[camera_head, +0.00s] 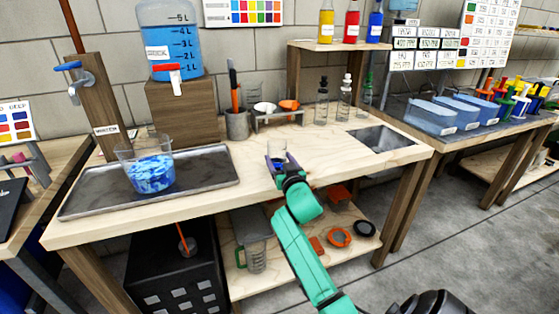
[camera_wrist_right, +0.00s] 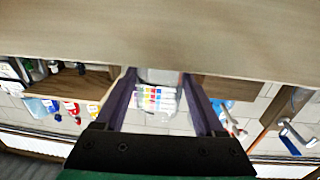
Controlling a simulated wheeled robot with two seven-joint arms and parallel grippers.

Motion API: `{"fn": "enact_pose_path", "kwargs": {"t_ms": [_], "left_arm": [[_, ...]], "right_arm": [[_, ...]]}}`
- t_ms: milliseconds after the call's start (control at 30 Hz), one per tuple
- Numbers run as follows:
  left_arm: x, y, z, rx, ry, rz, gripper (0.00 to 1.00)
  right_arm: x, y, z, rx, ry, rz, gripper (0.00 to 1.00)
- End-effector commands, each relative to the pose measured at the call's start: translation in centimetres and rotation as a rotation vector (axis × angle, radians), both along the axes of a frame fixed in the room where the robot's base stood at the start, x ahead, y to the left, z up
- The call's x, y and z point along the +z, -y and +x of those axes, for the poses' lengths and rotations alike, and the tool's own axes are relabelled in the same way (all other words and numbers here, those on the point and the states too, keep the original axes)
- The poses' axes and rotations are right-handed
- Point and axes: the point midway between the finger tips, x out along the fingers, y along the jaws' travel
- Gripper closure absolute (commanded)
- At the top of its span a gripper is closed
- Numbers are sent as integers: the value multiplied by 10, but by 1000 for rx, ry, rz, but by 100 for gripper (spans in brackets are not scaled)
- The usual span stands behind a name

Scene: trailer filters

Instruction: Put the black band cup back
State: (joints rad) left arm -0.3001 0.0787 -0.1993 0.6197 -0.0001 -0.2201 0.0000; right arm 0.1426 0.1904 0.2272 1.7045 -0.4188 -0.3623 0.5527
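A small clear cup (camera_head: 278,147) is at the front part of the wooden bench, between the fingers of my right gripper (camera_head: 277,163). A dark bluish patch shows low on it; I cannot make out a black band. In the right wrist view the clear cup (camera_wrist_right: 160,77) spans the gap between the two dark purple fingers of the right gripper (camera_wrist_right: 157,85), which seem to press its sides. I cannot tell whether its base touches the bench. My left gripper is not in view.
A small rack (camera_head: 278,118) with white and orange pieces stands behind the cup, beside a grey tool holder (camera_head: 237,125). Dropper bottles (camera_head: 344,100) stand to the right. A metal tray (camera_head: 85,203) holding a tub of blue liquid (camera_head: 152,175) is at left. The bench's middle is clear.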

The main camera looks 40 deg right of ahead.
Motion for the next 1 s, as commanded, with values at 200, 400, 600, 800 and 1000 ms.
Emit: {"fn": "enact_pose_path", "kwargs": {"t_ms": [200, 400, 600, 800, 1000], "left_arm": [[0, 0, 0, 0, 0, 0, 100], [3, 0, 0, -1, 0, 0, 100], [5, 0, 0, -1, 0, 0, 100], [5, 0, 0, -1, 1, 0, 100], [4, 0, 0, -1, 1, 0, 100]], "right_arm": [[0, 0, 0, 0, 0, 0, 0], [4, -1, -2, 0, -1, 1, 0], [2, -17, -40, 1, -2, 4, 0], [1, -38, -90, -2, -3, 3, 0], [3, -46, -111, -1, -1, 1, 0]]}}
